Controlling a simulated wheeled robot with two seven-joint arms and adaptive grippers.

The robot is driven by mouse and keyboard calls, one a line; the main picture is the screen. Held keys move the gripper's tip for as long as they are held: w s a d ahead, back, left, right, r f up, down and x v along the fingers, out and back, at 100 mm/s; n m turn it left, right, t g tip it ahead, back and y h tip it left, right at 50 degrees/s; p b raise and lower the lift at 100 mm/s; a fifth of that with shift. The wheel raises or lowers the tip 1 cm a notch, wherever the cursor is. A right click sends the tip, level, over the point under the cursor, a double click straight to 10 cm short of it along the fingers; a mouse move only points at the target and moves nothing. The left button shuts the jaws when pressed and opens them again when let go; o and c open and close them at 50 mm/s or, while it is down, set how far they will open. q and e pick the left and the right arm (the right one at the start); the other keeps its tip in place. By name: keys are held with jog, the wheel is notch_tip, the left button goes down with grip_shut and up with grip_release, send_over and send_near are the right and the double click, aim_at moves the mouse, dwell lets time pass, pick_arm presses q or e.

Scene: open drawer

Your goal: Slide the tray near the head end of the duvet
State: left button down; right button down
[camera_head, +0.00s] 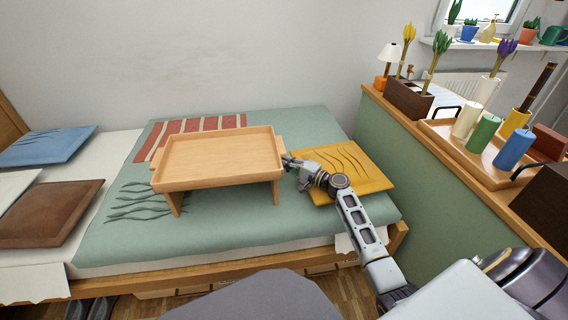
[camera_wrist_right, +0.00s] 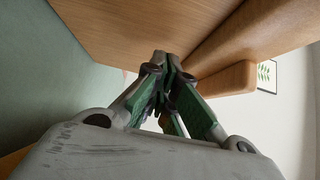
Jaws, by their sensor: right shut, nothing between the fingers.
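A wooden bed tray (camera_head: 222,157) with short legs stands on the green duvet (camera_head: 240,222), near the middle of the bed. My right gripper (camera_head: 288,161) is at the tray's right end, beside its right handle. In the right wrist view my right gripper (camera_wrist_right: 168,62) is shut and empty, its fingertips close to the underside of the wooden tray (camera_wrist_right: 145,25). Whether the fingertips touch the tray is hard to tell. The head end, with pillows, lies to the left. My left gripper is not in view.
A yellow cushion (camera_head: 352,167) lies on the duvet right of the tray. Blue (camera_head: 48,146) and brown (camera_head: 52,210) pillows lie at the left. A striped red cloth (camera_head: 185,128) lies behind the tray. A green partition (camera_head: 430,175) with candles and pots stands at the right.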

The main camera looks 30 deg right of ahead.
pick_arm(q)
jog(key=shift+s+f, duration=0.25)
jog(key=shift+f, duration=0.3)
pick_arm(e)
jog(key=shift+w+a, duration=0.25)
jog(key=shift+w, duration=0.2)
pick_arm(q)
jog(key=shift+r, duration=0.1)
